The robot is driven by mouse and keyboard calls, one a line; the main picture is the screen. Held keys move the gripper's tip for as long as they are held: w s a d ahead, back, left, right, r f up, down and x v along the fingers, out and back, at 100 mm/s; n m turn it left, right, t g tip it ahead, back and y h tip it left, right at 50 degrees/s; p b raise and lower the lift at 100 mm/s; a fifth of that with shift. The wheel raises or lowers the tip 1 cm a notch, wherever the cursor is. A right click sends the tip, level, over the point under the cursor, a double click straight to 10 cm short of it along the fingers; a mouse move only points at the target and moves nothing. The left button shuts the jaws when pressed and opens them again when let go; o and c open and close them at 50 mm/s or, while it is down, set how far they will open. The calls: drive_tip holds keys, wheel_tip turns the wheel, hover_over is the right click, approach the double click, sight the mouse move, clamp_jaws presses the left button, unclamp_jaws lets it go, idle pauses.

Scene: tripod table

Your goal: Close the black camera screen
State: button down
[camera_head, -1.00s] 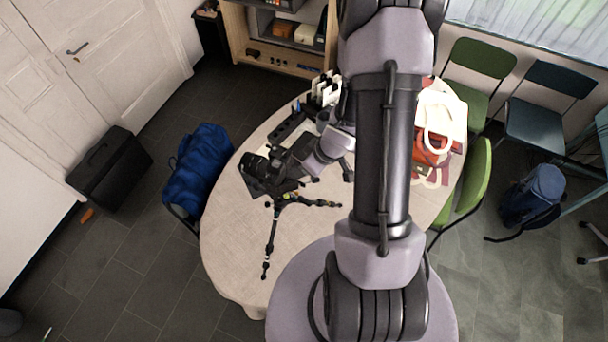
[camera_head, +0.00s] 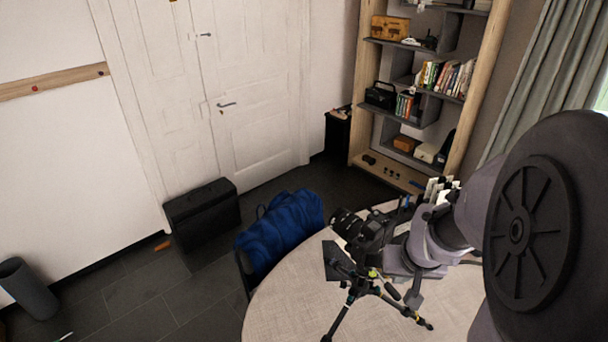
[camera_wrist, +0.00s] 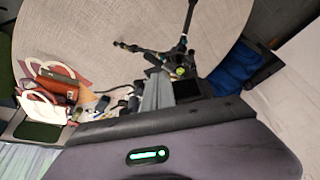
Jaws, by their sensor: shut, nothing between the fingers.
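A black camera (camera_head: 368,230) stands on a black tripod (camera_head: 355,297) on the round table. Its dark flip-out screen (camera_head: 337,262) sticks out from the body at lower left, so it stands open. My gripper (camera_head: 391,262) is close to the camera's near right side; the fingertips are partly hidden there, and contact cannot be told. In the wrist view my shut, empty gripper (camera_wrist: 157,93) points at the tripod head, with the dark screen (camera_wrist: 187,88) just right of the fingers. The tripod (camera_wrist: 182,50) extends above it.
The pale round table (camera_head: 285,312) has bare room left of the tripod. A blue bag (camera_head: 280,228) sits on a chair beyond the left edge. In the wrist view a red and white bag (camera_wrist: 50,90) and small items lie on the table. A shelf (camera_head: 400,170) stands behind.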

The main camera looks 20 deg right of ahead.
sight(379, 261)
drive_tip(key=w, duration=0.1)
drive_tip(key=w+d+f, duration=0.1)
drive_tip(key=w, duration=0.1)
drive_tip(key=w+d+f, duration=0.1)
drive_tip(key=shift+w+d+f, duration=0.1)
drive_tip(key=shift+w+f, duration=0.1)
drive_tip(key=shift+w, duration=0.15)
